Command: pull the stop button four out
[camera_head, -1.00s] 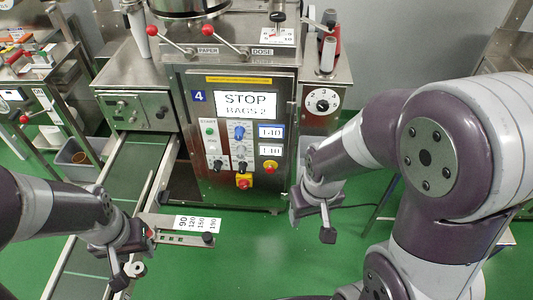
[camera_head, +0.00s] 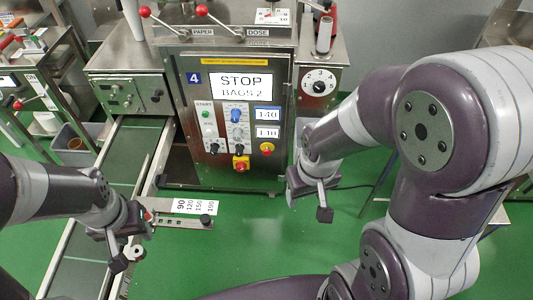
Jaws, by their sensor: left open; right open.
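Machine 4 (camera_head: 222,60) stands in the middle, its front panel facing me, with a screen (camera_head: 240,86) reading STOP, BAGS 2. A red mushroom button on a yellow square (camera_head: 241,163) is low on the panel. A second red knob on a yellow round base (camera_head: 267,149) is higher and to its right. I cannot tell from its look whether either is pressed in or out. My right gripper (camera_head: 323,203) is open and empty, to the right of and below the panel, apart from it. My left gripper (camera_head: 128,260) is open and empty near the conveyor, away from the panel.
A conveyor (camera_head: 132,160) runs down the left, with a numbered scale plate (camera_head: 190,206) beside my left gripper. Red-ended levers (camera_head: 201,10) project above the panel. A dial box (camera_head: 320,83) is at the machine's right. Green floor (camera_head: 262,240) is free in front.

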